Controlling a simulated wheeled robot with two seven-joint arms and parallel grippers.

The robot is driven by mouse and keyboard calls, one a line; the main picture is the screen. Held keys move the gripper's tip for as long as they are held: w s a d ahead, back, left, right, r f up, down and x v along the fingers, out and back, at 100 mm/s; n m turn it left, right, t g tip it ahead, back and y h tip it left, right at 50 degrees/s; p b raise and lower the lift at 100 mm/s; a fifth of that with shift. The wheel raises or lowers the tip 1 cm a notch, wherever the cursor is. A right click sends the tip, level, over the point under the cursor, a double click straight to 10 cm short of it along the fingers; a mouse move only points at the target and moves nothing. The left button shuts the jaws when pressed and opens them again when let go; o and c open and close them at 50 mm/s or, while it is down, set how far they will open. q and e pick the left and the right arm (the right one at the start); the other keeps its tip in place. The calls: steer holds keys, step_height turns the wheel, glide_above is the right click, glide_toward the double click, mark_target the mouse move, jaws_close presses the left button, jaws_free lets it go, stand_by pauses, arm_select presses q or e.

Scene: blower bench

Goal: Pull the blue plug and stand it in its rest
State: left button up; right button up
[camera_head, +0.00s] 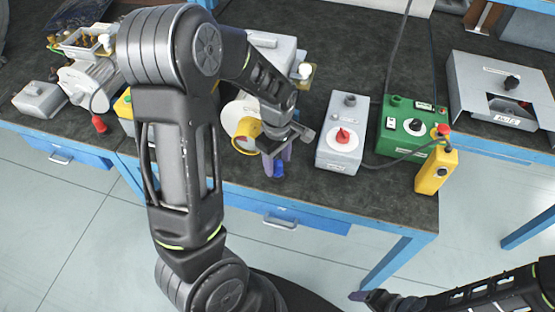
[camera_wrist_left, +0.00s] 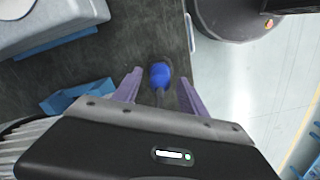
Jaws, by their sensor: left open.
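The blue plug (camera_head: 278,170) is near the front edge of the dark bench, just in front of the blower with the yellow ring (camera_head: 241,143). My left gripper (camera_head: 276,160) is over it with purple fingers pointing down. In the left wrist view the blue plug (camera_wrist_left: 160,75) shows between the tips of the open left gripper (camera_wrist_left: 158,82), with a visible gap on each side. A dark cord or stem runs back from it. I cannot identify the rest for certain. My right gripper (camera_head: 374,298) is low at the bottom right, away from the bench; its jaws are unclear.
A blue angular piece (camera_wrist_left: 75,97) lies left of the fingers in the wrist view. A grey box with a red knob (camera_head: 342,138), a green control box (camera_head: 410,128) and a yellow pendant (camera_head: 436,170) stand to the right. The bench's front edge is close.

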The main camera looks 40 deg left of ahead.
arm_select(q)
step_height(320, 180, up, 8)
steer(key=shift+f, duration=0.1)
stand_by(0.6)
stand_by(0.8)
